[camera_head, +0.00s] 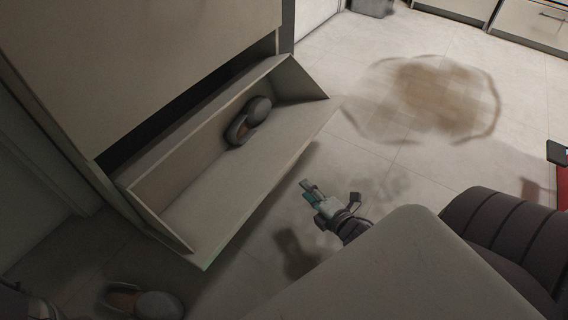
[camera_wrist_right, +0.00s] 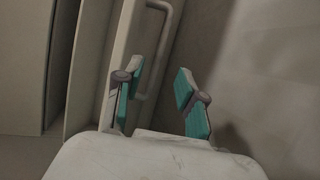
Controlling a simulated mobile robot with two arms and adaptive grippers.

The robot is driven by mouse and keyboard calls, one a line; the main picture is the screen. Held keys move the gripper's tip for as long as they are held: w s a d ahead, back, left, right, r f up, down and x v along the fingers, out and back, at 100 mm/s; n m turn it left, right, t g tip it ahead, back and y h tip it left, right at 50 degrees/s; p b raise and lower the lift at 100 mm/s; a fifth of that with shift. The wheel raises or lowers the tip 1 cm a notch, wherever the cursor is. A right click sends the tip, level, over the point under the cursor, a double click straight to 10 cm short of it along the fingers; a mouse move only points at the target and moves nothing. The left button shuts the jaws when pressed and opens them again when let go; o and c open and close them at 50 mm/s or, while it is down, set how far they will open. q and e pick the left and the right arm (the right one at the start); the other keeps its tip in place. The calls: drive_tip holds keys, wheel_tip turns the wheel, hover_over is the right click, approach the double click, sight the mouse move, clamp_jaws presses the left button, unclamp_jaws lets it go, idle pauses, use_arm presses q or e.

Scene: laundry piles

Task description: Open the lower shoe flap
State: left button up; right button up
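The lower shoe flap (camera_head: 255,165) of the pale cabinet is tilted outward and stands open below a closed upper panel (camera_head: 140,50). A grey shoe (camera_head: 248,120) lies inside it. My right gripper (camera_head: 308,190) is in front of the flap's outer side, apart from its top edge. In the right wrist view its teal-padded fingers (camera_wrist_right: 158,76) are spread, with nothing held between them. A pale bar handle (camera_wrist_right: 172,50) shows just beyond the fingertips. Part of what may be my left arm shows dark at the bottom left corner; its fingers cannot be made out.
Another grey shoe (camera_head: 150,303) is on the floor at the lower left. A brown stain (camera_head: 440,95) marks the tiled floor at the upper right. A grey bin (camera_head: 372,7) and drawers (camera_head: 530,22) stand at the back. The floor between is free.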

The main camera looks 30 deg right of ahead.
sight(286, 171)
drive_tip(key=b+x, duration=0.6)
drive_tip(key=x, duration=0.5)
drive_tip(key=shift+w+f, duration=0.1)
drive_tip(key=shift+w, duration=0.2)
clamp_jaws()
